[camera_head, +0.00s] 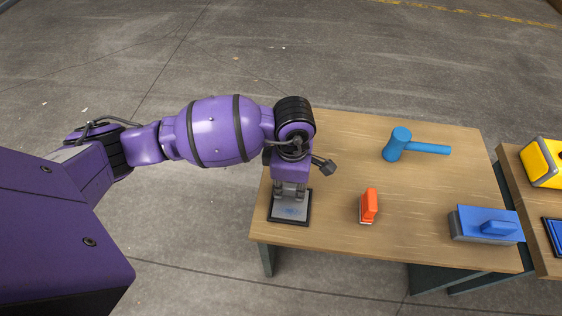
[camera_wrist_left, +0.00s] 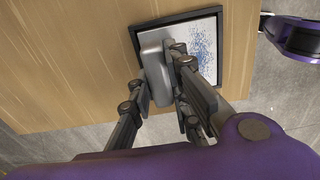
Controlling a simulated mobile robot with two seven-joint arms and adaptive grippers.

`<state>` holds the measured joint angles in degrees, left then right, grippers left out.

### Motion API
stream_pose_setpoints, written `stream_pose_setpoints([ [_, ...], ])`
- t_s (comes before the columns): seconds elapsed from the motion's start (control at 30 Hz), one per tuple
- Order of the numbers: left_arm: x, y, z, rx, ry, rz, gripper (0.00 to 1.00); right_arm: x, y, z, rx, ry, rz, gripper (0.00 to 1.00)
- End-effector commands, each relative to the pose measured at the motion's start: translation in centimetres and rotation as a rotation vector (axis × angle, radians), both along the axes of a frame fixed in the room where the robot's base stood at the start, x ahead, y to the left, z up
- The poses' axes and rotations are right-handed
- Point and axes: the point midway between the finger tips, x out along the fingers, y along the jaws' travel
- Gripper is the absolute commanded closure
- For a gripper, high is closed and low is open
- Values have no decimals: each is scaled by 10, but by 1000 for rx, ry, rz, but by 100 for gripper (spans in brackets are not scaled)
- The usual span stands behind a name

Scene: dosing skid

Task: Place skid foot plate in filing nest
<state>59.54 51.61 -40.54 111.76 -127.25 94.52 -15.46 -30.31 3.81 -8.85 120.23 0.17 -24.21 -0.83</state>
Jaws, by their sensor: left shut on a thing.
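The skid foot plate appears to be the light grey, rounded block (camera_wrist_left: 154,58) in the left wrist view. My left gripper (camera_wrist_left: 159,82) is shut on it, with fingers on both sides. The filing nest appears to be the shallow black-rimmed tray (camera_wrist_left: 180,16) with a pale floor and blue specks. The plate lies over one side of this tray; I cannot tell whether it touches the floor. In the head view, my left gripper (camera_head: 289,190) points down over the tray (camera_head: 283,220) at the table's near left corner, and largely hides the plate. My right gripper is not in view.
On the wooden table (camera_head: 345,145) are an orange-red tool (camera_head: 369,205), a blue mallet (camera_head: 400,145) and a blue float-like block (camera_head: 486,224) at the right. A second table at the far right holds a yellow item (camera_head: 541,160). The table's middle is mostly clear.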

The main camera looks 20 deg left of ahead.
Motion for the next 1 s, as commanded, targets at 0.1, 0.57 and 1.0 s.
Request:
stream_pose_setpoints([
  [0.1,1,0,0,0,-2,-1,71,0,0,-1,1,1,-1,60],
  [0.57,2,-1,8,-2,-5,-1,64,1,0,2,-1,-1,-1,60],
  [1.0,3,-1,96,-1,-10,-2,64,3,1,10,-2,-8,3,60],
])
